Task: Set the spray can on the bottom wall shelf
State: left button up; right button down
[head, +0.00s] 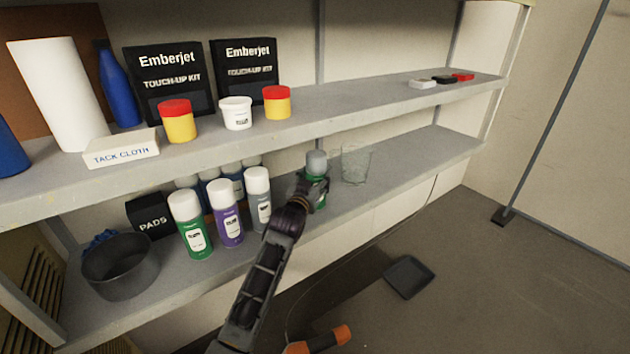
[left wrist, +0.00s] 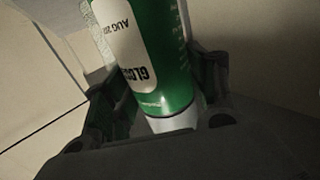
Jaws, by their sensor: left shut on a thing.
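My left gripper (head: 304,192) reaches in over the bottom wall shelf (head: 405,165) and is shut on a green spray can (head: 317,165) with a grey cap. The can looks upright, at the bottom shelf's level, left of a clear glass container. Its lower part is partly hidden by my gripper, so I cannot tell whether its base touches the shelf. In the left wrist view the green can (left wrist: 165,62) with its white label sits between the two fingers (left wrist: 160,112). My right gripper is not in view.
The clear container (head: 356,164) stands close right of the can. Several spray cans (head: 226,215) and a dark bowl (head: 121,265) stand left on the bottom shelf. The upper shelf (head: 350,105) hangs above. The bottom shelf's right end is clear. A dark tray (head: 408,277) lies on the floor.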

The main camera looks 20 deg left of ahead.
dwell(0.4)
pick_arm(q)
jog(key=o, duration=1.3)
jog(key=shift+f, duration=0.15)
jog(key=shift+o, duration=0.2)
